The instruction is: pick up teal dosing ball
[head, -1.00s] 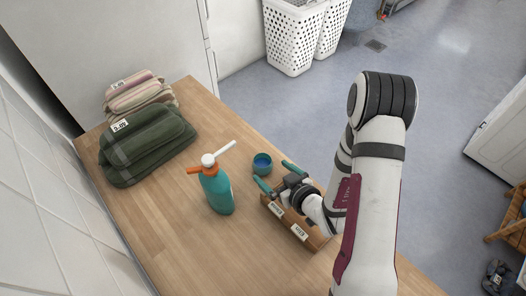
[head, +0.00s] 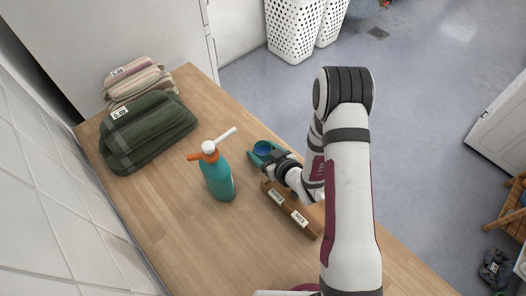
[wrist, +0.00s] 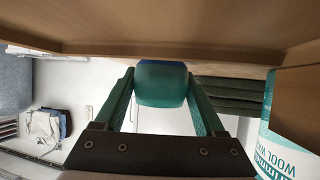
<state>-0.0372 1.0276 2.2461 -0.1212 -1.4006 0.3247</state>
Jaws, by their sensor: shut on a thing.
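The teal dosing ball (head: 263,147), a small cup shape with a blue inside, is at the far part of the wooden counter in the head view. My gripper (head: 265,154) is around it, its teal fingers shut on its sides. In the wrist view the dosing ball (wrist: 161,84) sits between the two fingertips of my gripper (wrist: 160,92). Whether its base touches the counter is hard to tell.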

